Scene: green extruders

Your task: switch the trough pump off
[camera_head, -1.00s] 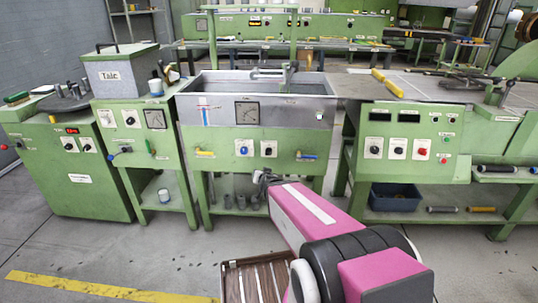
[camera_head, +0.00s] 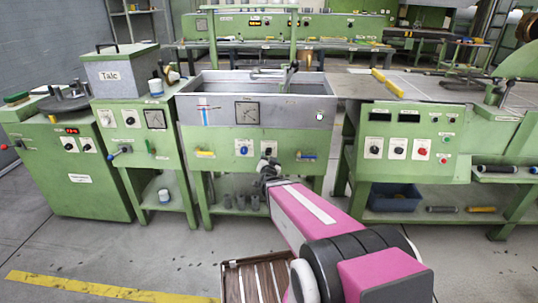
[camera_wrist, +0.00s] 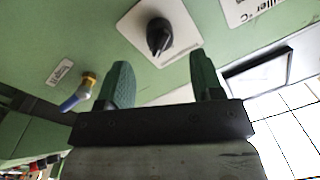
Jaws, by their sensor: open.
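The steel trough (camera_head: 222,88) sits on a green stand (camera_head: 222,170) in the middle of the head view. Its front panel has two rotary switches on white plates. The left switch (camera_head: 243,148) is in clear view; the right switch (camera_head: 268,147) is partly covered by my gripper (camera_head: 266,167). In the wrist view a black knob on a white plate (camera_wrist: 158,36) lies just beyond and between the fingertips. My gripper (camera_wrist: 162,68) is open and empty, apart from the knob. The knob's setting cannot be read clearly.
A blue-handled valve (camera_head: 306,155) is right of the switches; it also shows in the wrist view (camera_wrist: 77,93). A yellow-handled valve (camera_head: 205,153) is on the left. A control cabinet (camera_head: 410,140) stands right, the talc box (camera_head: 122,70) left. Grey floor in front is open.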

